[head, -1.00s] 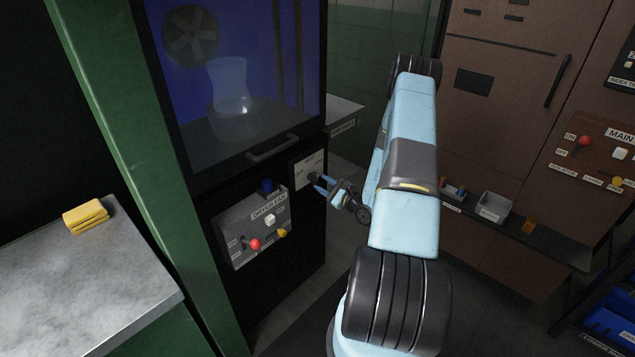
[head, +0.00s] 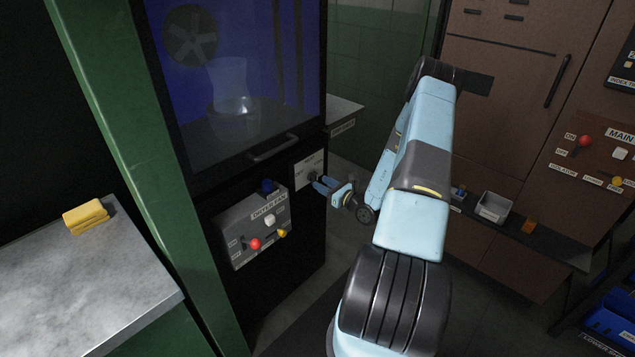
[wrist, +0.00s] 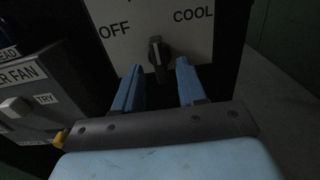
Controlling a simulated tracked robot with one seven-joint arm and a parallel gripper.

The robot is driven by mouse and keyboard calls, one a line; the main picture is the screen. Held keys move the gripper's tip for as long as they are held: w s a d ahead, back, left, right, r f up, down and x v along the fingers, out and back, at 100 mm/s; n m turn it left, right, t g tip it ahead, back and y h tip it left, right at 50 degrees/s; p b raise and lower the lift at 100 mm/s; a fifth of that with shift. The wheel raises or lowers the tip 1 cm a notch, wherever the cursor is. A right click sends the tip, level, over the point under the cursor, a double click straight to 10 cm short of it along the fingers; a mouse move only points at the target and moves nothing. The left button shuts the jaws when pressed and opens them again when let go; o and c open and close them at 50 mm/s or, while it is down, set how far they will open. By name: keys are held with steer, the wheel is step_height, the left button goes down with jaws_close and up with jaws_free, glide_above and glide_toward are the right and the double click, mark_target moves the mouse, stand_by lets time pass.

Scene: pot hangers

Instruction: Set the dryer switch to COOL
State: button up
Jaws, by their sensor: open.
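The dryer switch (wrist: 158,50) is a black knob on a pale plate (wrist: 180,20), with OFF at its left and COOL at its right. In the wrist view the knob stands roughly upright, pointing between the two labels. In the head view the plate (head: 305,172) is on the dark cabinet front, below the glass door. My gripper (head: 319,183) is open right at the plate. In the wrist view my gripper (wrist: 160,66) has one blue finger on each side of the knob's lower end. Contact cannot be told.
The DRYER FAN box (head: 254,227), with red, white, yellow and blue controls, sticks out just left of the plate. The glass door's handle (head: 273,147) is above. A shelf end (head: 345,113) juts out at the right.

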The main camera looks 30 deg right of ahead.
mark_target(315, 179)
steer(key=shift+w+a, duration=0.1)
steer(key=shift+w, duration=0.05)
steer(key=shift+x, duration=1.2)
jaws_close()
steer(key=m, duration=0.6)
steer(key=shift+m, duration=0.4)
jaws_free()
